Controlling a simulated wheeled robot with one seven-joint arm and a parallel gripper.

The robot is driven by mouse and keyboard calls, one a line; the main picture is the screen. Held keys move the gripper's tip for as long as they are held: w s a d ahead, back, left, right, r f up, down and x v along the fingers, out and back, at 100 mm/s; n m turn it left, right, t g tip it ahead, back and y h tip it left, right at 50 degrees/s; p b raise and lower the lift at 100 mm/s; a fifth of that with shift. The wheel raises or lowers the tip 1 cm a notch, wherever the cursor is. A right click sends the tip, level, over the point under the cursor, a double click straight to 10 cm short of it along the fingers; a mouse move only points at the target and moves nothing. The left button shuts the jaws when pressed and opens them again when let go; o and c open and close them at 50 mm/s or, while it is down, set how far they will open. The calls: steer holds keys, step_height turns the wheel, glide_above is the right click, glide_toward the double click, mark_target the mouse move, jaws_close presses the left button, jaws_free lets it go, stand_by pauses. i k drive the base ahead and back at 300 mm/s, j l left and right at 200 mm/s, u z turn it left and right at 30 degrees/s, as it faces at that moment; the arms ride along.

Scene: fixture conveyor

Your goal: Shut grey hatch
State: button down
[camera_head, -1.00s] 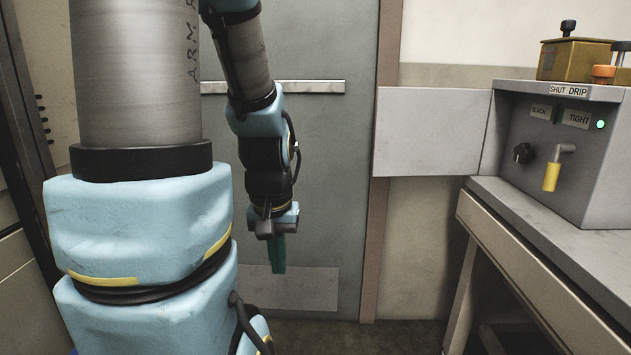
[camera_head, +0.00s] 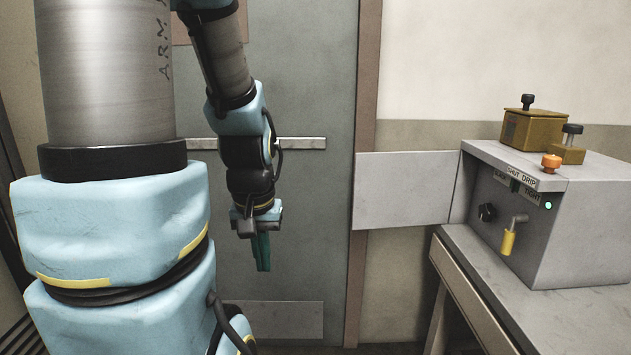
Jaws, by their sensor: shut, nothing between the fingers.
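The grey hatch (camera_head: 405,190) is a flat pale panel. It stands swung open to the left from the front left edge of the grey box (camera_head: 590,235), and the box front with its controls is exposed. My gripper (camera_head: 263,268) hangs pointing down in front of the grey door, left of the hatch and lower than it. Its teal fingers are together with nothing visible between them. It is clear of the hatch in the picture.
The box stands on a grey bench (camera_head: 470,275). Its front has a black knob (camera_head: 487,213), a yellow-handled lever (camera_head: 508,241) and a green light. Brass blocks (camera_head: 533,130) and an orange knob (camera_head: 552,163) sit on top. A grey door (camera_head: 300,220) with a rail is behind my arm.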

mark_target(400, 188)
steer(key=z, duration=1.25)
steer(key=u, duration=1.25)
steer(key=i+u, duration=0.3)
steer(key=i, duration=0.25)
steer(key=i+l+u, duration=0.3)
steer(key=i, duration=0.25)
steer(key=j, duration=0.1)
